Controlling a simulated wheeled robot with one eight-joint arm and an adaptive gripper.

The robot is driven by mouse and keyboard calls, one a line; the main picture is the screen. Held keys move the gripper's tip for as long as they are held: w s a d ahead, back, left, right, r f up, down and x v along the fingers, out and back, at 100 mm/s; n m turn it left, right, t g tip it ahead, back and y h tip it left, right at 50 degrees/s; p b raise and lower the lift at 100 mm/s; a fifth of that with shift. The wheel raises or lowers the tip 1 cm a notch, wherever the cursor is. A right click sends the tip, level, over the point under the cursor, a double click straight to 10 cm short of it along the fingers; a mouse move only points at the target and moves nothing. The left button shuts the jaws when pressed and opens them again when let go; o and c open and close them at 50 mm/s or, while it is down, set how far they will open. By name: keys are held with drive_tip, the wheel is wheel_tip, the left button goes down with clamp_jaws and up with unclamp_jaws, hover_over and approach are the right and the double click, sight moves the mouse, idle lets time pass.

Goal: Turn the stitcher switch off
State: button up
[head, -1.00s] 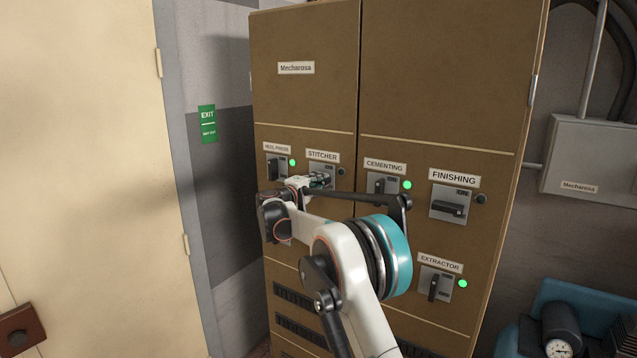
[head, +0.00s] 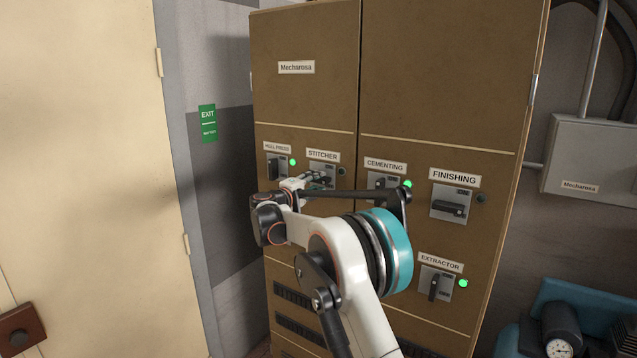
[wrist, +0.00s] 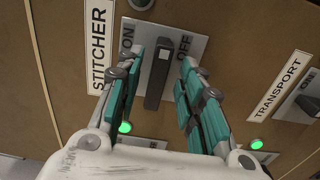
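The stitcher switch is a grey plate with a black handle, under a STITCHER label (head: 323,156) on the brown cabinet. In the wrist view its black handle (wrist: 160,78) lies across, at right angles to the label's upright, its white mark near the OFF word. The stitcher's round lamp (head: 342,171) is dark. My gripper (wrist: 163,57) is open, with one teal finger on each side of the handle and gaps showing between. In the head view my gripper (head: 318,180) covers part of the switch.
FINISHING (head: 451,206) has a dark lamp; EXTRACTOR (head: 436,285) is lit green. TRANSPORT (wrist: 279,88) is below the stitcher. A door (head: 80,150) stands left of the cabinet.

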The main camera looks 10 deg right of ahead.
drive_tip(key=v, duration=0.9)
drive_tip(key=shift+s+a, duration=0.2)
drive_tip(key=s+d+f+m+g+y+b, duration=0.15)
drive_tip(key=s+d, duration=0.25)
drive_tip(key=s, duration=0.4)
drive_tip(key=s+d+f+m+g+y+b, duration=0.1)
drive_tip(key=s+d+g+y+b, duration=0.2)
drive_tip(key=s, duration=0.5)
drive_tip(key=s+d+f+m+y+b, duration=0.1)
drive_tip(key=s+d+m+b, duration=0.1)
drive_tip(key=s+d, duration=0.45)
drive_tip(key=s+a+f+m+y+b, duration=0.1)
drive_tip(key=s+a+f+y+b, duration=0.1)
drive_tip(key=s+f, duration=0.4)
drive_tip(key=s+a+f+m+y+b, duration=0.2)
drive_tip(key=s+f, duration=0.4)
drive_tip(key=s, duration=0.9)
drive_tip(key=s+a+f+m+g+y+b, duration=0.1)
drive_tip(key=s+a+f+y+b, duration=0.1)
drive_tip(key=s+f, duration=0.4)
drive_tip(key=s+y, duration=0.1)
drive_tip(key=s, duration=0.4)
drive_tip(key=shift+s+a+f, duration=0.2)
drive_tip(key=shift+s+f, duration=0.1)
drive_tip(key=shift+s, duration=0.05)
